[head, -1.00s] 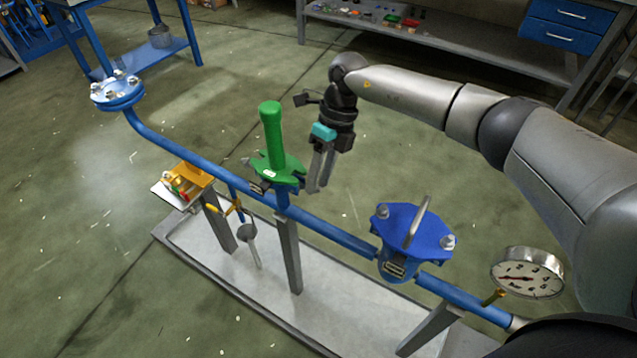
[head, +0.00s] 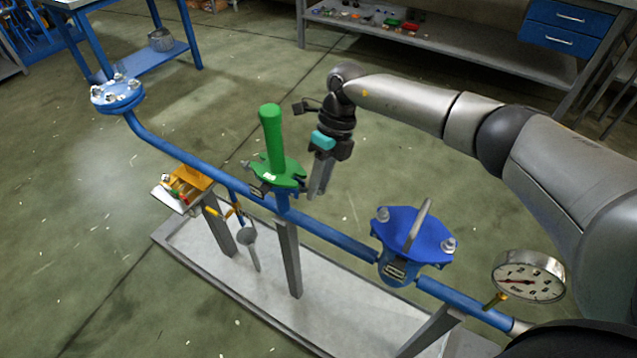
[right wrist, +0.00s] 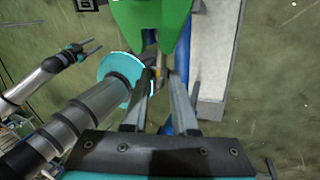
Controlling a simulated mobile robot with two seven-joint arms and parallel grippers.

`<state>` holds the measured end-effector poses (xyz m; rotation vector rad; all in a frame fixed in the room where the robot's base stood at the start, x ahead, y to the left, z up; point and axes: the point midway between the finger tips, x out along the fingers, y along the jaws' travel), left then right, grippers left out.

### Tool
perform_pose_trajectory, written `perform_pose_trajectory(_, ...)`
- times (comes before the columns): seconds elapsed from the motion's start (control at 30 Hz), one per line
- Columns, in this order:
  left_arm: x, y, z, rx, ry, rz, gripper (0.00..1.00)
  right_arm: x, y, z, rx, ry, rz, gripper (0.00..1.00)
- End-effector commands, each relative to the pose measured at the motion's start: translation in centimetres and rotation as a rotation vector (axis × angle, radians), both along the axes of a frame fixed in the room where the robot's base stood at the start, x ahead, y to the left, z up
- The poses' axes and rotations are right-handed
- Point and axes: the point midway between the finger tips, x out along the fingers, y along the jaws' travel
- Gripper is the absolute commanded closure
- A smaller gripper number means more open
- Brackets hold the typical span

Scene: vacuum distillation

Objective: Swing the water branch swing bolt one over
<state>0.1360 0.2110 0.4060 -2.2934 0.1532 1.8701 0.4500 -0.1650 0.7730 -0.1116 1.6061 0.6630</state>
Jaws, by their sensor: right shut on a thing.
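The green capped branch (head: 277,172), with its tall green handle, stands upright on the blue pipe. Its green flange also shows at the top of the right wrist view (right wrist: 150,20). My right gripper (head: 316,194) is beside the flange's right edge, pointing down. Its fingers (right wrist: 165,72) are shut on a small part at the flange's edge, apparently the swing bolt, mostly hidden between them. My left gripper (right wrist: 88,49) shows small at the left of the right wrist view; its opening is unclear. The head view does not show it.
The blue pipe (head: 340,239) runs on over a pale tray. A blue capped fitting (head: 412,234) and a pressure gauge (head: 527,277) stand at right. Open floor lies behind the pipe.

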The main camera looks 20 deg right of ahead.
Motion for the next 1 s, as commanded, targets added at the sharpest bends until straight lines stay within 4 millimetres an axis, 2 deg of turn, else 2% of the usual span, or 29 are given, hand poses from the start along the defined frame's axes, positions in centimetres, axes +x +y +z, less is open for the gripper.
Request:
perform_pose_trajectory(0.33,0.0,0.0,-0.2,0.001,0.006,0.0,0.5,0.4,0.3,0.3,-0.033,0.042,0.0,1.0)
perform_pose_trajectory(0.63,2.6,-1.9,1.2,-0.019,-0.007,0.003,0.5,0.9,0.7,0.7,-0.122,0.156,0.0,1.0)
perform_pose_trajectory(1.0,3.4,-2.5,2.2,-0.023,-0.005,0.002,0.5,0.9,0.7,1.1,-0.154,0.195,-0.001,1.0)
